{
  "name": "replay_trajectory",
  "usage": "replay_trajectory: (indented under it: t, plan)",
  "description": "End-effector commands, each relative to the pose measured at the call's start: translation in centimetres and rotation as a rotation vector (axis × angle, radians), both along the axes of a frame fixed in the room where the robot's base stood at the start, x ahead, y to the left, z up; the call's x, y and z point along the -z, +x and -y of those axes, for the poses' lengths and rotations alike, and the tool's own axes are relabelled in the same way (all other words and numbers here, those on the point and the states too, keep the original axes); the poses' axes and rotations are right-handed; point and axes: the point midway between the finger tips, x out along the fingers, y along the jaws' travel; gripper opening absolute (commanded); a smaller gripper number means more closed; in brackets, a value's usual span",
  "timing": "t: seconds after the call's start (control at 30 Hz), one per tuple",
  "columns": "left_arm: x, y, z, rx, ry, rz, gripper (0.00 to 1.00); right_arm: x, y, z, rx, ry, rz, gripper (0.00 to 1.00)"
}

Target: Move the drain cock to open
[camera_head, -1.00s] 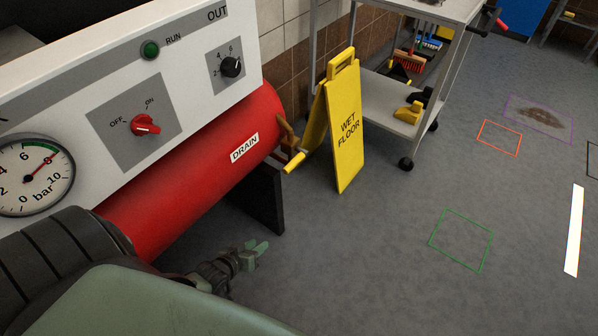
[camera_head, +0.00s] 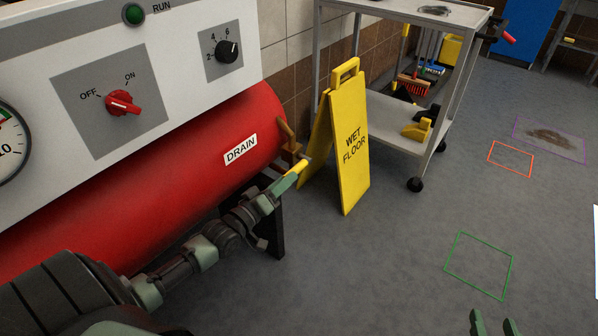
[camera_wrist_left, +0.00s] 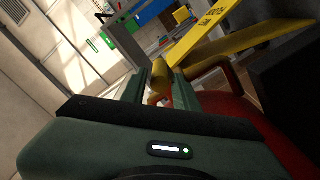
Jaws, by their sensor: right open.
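The drain cock is a brass fitting (camera_head: 291,150) at the right end of the red tank (camera_head: 150,190), beside the DRAIN label, with a yellow lever (camera_head: 301,166) slanting down from it. My left gripper (camera_head: 284,183) is at the lever's free end. In the left wrist view the yellow lever (camera_wrist_left: 162,88) lies between the two fingers of the left gripper (camera_wrist_left: 163,95); whether they press on it is not clear. My right gripper (camera_head: 494,325) shows only its fingertips at the bottom edge, apart and empty over the floor.
A yellow wet-floor sign (camera_head: 348,145) stands just right of the lever. A grey trolley (camera_head: 385,128) is behind it. The panel (camera_head: 110,95) with knobs is above the tank. A green floor outline (camera_head: 480,265) lies on open floor at right.

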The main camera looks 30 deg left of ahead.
Motion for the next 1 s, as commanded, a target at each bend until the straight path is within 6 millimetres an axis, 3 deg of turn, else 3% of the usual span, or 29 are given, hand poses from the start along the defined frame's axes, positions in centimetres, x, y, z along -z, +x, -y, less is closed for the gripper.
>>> replay_trajectory:
  t: [0.2,0.4,0.6,0.87,1.0]
  plan:
    - [0.1,3.6,0.3,-0.001,0.0,0.004,0.3,-4.0,1.8,-1.1,-0.015,0.056,0.229,0.43]
    - [0.1,5.7,0.4,-0.001,0.001,0.001,0.3,-7.2,2.3,-1.6,-0.025,0.097,0.387,0.43]
    - [0.1,6.5,0.5,0.0,0.001,0.0,0.3,-8.7,2.3,-1.8,-0.029,0.114,0.455,0.43]
    - [0.0,6.6,0.5,-0.001,0.001,-0.001,0.3,-8.9,2.3,-1.9,-0.029,0.115,0.463,0.43]
    - [0.0,6.6,0.5,-0.001,0.001,-0.001,0.0,-8.9,2.3,-1.9,-0.029,0.115,0.463,0.43]
